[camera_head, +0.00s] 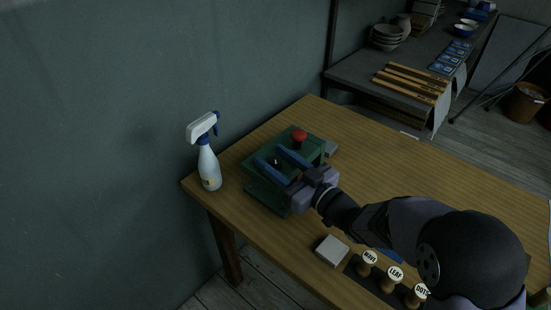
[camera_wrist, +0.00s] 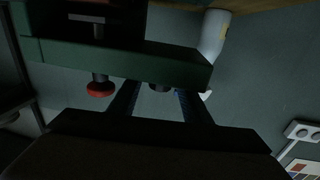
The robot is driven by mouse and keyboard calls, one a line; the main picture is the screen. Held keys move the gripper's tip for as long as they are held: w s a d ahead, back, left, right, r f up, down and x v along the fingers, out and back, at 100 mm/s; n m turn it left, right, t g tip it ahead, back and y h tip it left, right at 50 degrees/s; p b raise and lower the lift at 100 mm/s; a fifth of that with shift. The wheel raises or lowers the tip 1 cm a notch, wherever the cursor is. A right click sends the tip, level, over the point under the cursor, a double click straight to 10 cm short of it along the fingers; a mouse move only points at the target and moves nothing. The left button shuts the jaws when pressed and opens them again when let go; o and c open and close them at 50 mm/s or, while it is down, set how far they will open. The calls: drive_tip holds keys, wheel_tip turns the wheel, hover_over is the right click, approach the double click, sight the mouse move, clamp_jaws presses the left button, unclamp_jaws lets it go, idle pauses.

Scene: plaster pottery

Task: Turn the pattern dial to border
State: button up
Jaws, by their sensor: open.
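A green machine (camera_head: 262,192) stands on the wooden table near its far left corner. A red button (camera_head: 299,136) sits on its top; it also shows in the wrist view (camera_wrist: 100,89). A small dark knob (camera_head: 276,162), apparently the pattern dial, is on the machine's top. My gripper (camera_head: 269,156) is open, its two blue fingers over the machine, one on each side of the knob. In the wrist view the knob (camera_wrist: 160,87) shows between the fingers. I cannot tell whether they touch it. The dial's markings are not readable.
A white spray bottle (camera_head: 208,165) stands left of the machine, close to the wall. A pale block (camera_head: 332,250) and wooden stamps marked WAVE (camera_head: 369,258), LEAF (camera_head: 395,274) and DOTS (camera_head: 420,291) are at the table's front. The table's back middle is clear.

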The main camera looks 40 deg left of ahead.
drive_tip(key=c, duration=1)
drive_tip(key=shift+c, duration=0.2)
